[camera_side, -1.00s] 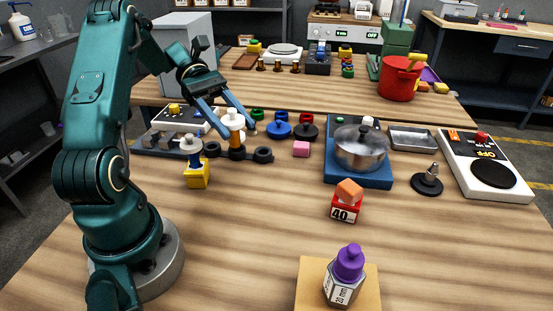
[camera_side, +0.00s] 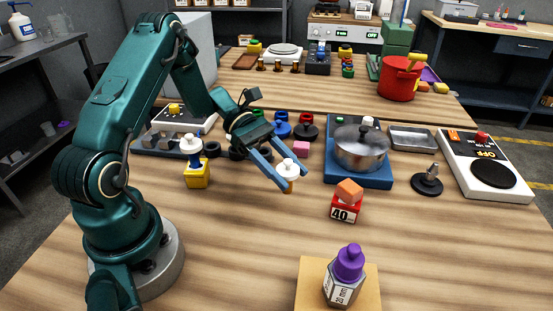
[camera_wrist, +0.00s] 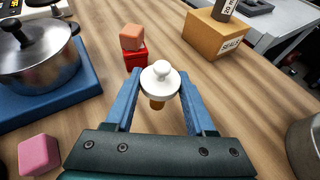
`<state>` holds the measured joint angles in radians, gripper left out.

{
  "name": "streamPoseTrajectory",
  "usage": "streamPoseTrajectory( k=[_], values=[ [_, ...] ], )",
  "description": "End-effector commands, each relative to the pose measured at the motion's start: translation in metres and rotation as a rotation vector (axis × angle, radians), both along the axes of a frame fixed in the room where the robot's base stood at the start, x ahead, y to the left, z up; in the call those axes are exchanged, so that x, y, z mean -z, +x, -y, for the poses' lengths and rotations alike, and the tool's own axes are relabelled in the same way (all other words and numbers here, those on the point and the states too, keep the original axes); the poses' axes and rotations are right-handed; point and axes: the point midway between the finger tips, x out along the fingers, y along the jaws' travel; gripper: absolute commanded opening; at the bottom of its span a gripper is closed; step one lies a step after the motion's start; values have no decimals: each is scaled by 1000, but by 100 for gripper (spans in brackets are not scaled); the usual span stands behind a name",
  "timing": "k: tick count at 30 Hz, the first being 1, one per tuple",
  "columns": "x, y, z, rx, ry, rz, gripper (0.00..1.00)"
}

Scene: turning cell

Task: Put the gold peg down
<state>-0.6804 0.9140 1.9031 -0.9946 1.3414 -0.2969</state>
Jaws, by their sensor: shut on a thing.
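The gold peg has a white round top with a knob and a gold lower part. It shows in the side view (camera_side: 289,185) and in the wrist view (camera_wrist: 157,103). My gripper (camera_side: 285,178) is shut on the peg, with its blue fingers on either side of it. The peg looks upright over bare wood, left of the red block. I cannot tell whether its lower end touches the table. My gripper also shows in the wrist view (camera_wrist: 158,92), with the white top between its fingertips.
A red block marked 40 (camera_side: 346,210) carries an orange block (camera_side: 349,190). A steel pot (camera_side: 360,150) stands on a blue base (camera_side: 360,180) behind. A yellow block (camera_side: 197,178) holds a white-topped piece at left. A pink cube (camera_side: 301,148) lies behind.

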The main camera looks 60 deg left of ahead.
Motion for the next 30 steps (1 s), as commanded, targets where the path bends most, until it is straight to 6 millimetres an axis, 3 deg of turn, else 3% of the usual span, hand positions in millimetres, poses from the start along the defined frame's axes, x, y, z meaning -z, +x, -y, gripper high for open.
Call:
streamPoseTrajectory(
  k=[6,17,18,20,30],
  values=[
    [22,0,0,-1,-2,1,0],
    [25,0,0,-1,-2,2,0],
    [26,0,-1,-1,-1,1,62],
    [25,0,-1,-1,-1,1,85],
    [24,0,-1,0,0,2,85]
  ],
)
